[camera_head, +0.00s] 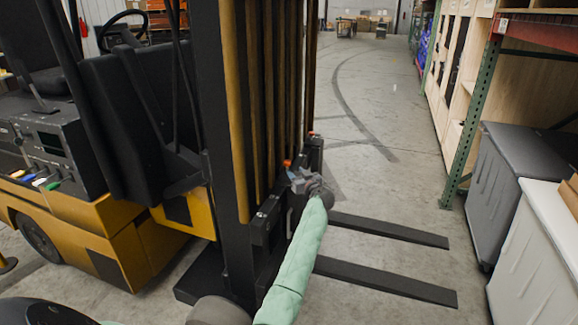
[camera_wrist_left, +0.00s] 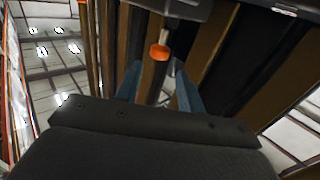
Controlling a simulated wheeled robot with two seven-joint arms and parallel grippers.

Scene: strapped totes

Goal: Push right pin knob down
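An orange pin knob (camera_head: 287,163) shows on the forklift's black fork carriage (camera_head: 262,228). A second, smaller orange knob (camera_head: 311,133) is farther back on the carriage. I cannot tell from the frames which is the right one. My left gripper (camera_head: 291,174) is at the nearer knob, its blue fingers partly hidden by the wrist. In the left wrist view, an orange knob (camera_wrist_left: 159,52) shows in the gap between the tips of the blue fingers (camera_wrist_left: 155,70). The fingers are apart, and I cannot tell whether they touch the knob. My right gripper is out of view.
Two black forks (camera_head: 390,229) reach right, low over the floor. The yellow mast rails (camera_head: 240,100) stand close behind the gripper. Grey lidded totes (camera_head: 500,190) and a green-posted rack (camera_head: 478,110) stand at right. The concrete aisle (camera_head: 375,100) beyond is clear.

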